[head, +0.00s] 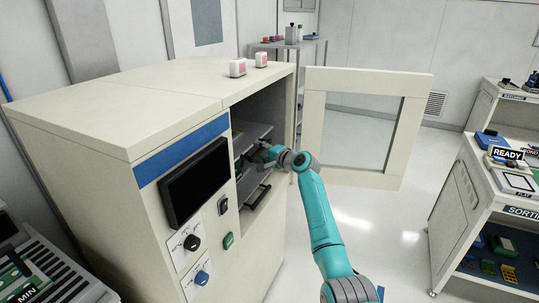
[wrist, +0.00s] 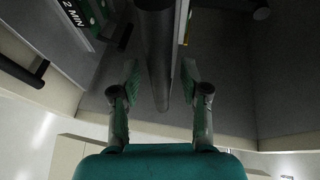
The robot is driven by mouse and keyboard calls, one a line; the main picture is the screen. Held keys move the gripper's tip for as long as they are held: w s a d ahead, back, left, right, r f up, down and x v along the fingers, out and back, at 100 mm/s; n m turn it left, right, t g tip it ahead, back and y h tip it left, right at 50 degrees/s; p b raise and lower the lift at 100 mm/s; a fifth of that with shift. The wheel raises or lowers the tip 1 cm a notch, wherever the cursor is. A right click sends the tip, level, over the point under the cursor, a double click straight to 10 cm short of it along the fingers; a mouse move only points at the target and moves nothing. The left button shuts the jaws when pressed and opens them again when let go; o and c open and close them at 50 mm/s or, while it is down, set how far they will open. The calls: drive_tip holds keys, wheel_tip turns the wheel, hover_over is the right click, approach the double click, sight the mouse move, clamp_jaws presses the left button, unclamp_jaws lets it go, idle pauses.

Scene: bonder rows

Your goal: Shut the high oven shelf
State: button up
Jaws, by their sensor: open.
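The oven (head: 120,120) stands at the left in the head view with its chamber open. Inside it, shelves sit one above another; the upper shelf (head: 246,136) is near the top of the opening, and a dark handle (head: 259,196) shows lower down. My gripper (head: 264,154) is at the opening, close to the upper shelf's front; my wrist hides part of it. In the wrist view my gripper (wrist: 160,85) is open, with a dark round bar (wrist: 157,55) between its fingers. Gaps show beside the bar, so the fingers are not closed on it.
The oven door (head: 418,125) with its window stands swung wide open to the right of my arm. In the wrist view a second dark handle (wrist: 25,73) lies at left, and a green piece marked "2 MIN" (wrist: 80,15) above. A sorting bench (head: 475,200) stands at right.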

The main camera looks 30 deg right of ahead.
drive_tip(key=v, duration=1.1)
drive_tip(key=shift+s, duration=0.3)
drive_tip(key=shift+d, duration=0.1)
